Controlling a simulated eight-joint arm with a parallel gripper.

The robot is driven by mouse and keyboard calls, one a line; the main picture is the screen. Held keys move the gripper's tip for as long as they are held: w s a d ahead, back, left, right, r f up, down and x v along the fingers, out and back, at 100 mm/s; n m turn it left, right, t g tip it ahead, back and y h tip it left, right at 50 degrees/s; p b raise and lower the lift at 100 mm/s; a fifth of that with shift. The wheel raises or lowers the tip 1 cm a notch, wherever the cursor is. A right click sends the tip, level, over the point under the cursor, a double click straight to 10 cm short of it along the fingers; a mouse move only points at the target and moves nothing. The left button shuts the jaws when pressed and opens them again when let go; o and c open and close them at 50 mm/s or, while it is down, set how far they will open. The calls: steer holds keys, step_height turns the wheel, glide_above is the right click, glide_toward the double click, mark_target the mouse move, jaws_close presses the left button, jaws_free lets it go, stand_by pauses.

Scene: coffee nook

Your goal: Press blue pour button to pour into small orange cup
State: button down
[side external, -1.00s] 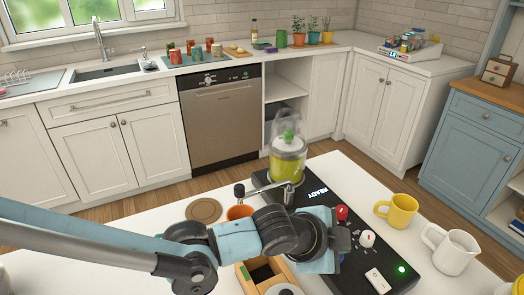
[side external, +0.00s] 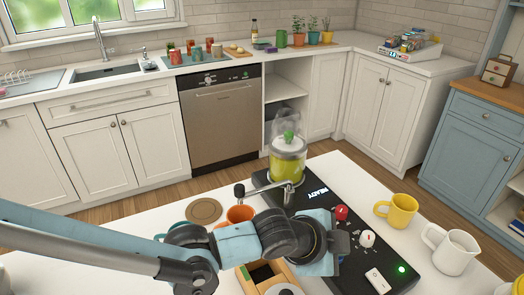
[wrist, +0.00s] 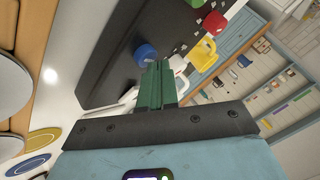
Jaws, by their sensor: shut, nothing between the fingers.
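The black machine (side external: 318,206) marked READY carries a clear jar (side external: 287,160) of yellow-green liquid. The orange cup (side external: 240,213) stands beside it, near the spout and partly behind my arm. The blue button (wrist: 146,53) shows in the wrist view on the dark panel, just beyond my fingertips. In the side view my arm hides it. My gripper (wrist: 158,70) is shut and empty, its green fingers pointing at the blue button. Whether they touch it, I cannot tell. In the side view the fingers are mostly hidden behind the wrist.
A red knob (side external: 341,213), a white knob (side external: 367,238), a white switch (side external: 378,280) and a lit green lamp (side external: 402,269) are on the panel. A yellow mug (side external: 398,211) and white pitcher (side external: 452,251) stand to the right. A wooden box (side external: 265,275) is close below my arm.

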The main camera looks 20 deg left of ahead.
steer(key=shift+f, duration=0.5)
stand_by(0.5)
steer(key=shift+r, duration=1.25)
steer(key=shift+r, duration=2.5)
steer(key=shift+a, duration=0.1)
